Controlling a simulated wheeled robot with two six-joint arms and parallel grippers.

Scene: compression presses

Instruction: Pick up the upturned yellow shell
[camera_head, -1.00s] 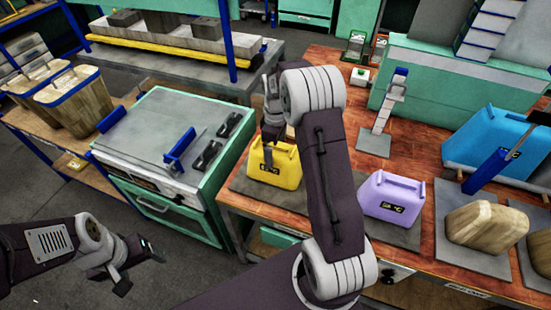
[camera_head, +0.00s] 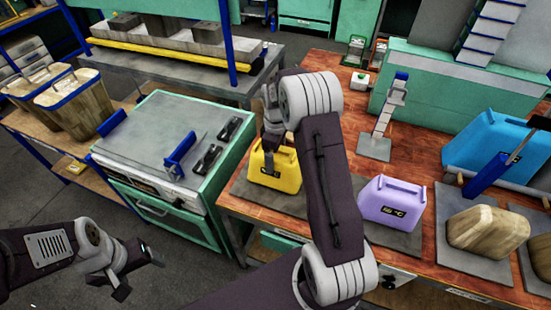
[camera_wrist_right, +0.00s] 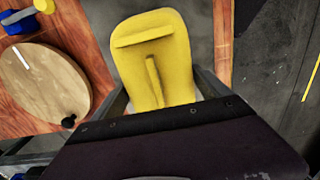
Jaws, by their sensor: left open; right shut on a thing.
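The yellow shell (camera_head: 275,168) stands on a grey mat (camera_head: 262,200) on the wooden bench in the head view, with a small dark label on its front. My right gripper (camera_head: 272,138) is at its top, coming down from above, and is shut on it. In the right wrist view the yellow shell (camera_wrist_right: 152,60) lies between the two grey fingers, with a ridge along it; the gripping spot is hidden by my wrist. My left gripper (camera_head: 138,274) is open and empty, low at the left, away from the benches.
A purple shell (camera_head: 392,203) stands on a mat to the right. Farther right are a wooden shell (camera_head: 488,232) and a blue one (camera_head: 500,145). A grey stand (camera_head: 385,120) rises behind. A green press cabinet (camera_head: 175,160) is left of the bench.

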